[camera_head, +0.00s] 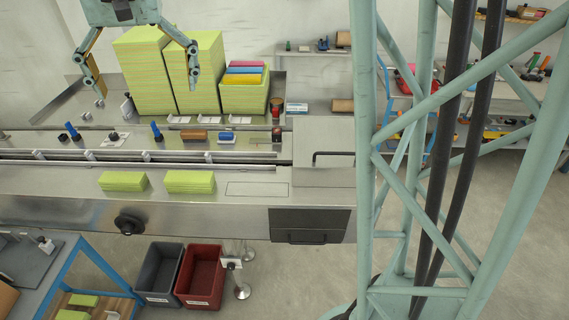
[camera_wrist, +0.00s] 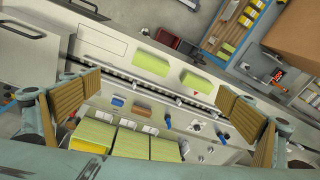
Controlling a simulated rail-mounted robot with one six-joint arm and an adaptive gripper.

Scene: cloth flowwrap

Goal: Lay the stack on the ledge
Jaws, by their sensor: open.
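My gripper (camera_head: 147,90) is open and empty at the top left, in front of the tall stacks in the head view; its spread fingers also show in the wrist view (camera_wrist: 160,82). Two tall yellow-green cloth stacks, left (camera_head: 146,75) and right (camera_head: 205,60), stand at the back. Two low green stacks, left (camera_head: 122,181) and right (camera_head: 190,182), lie side by side on the metal front ledge (camera_head: 60,183). The low stacks also show in the wrist view (camera_wrist: 151,64). An empty outlined rectangle (camera_head: 257,189) is right of them.
A slotted conveyor track (camera_head: 150,157) runs behind the ledge. A green bin (camera_head: 243,98) holds coloured cloths. Small items, including a brown block (camera_head: 194,135) and a blue-and-white block (camera_head: 227,137), sit behind the track. Grey (camera_head: 158,272) and red (camera_head: 200,275) bins stand below on the floor.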

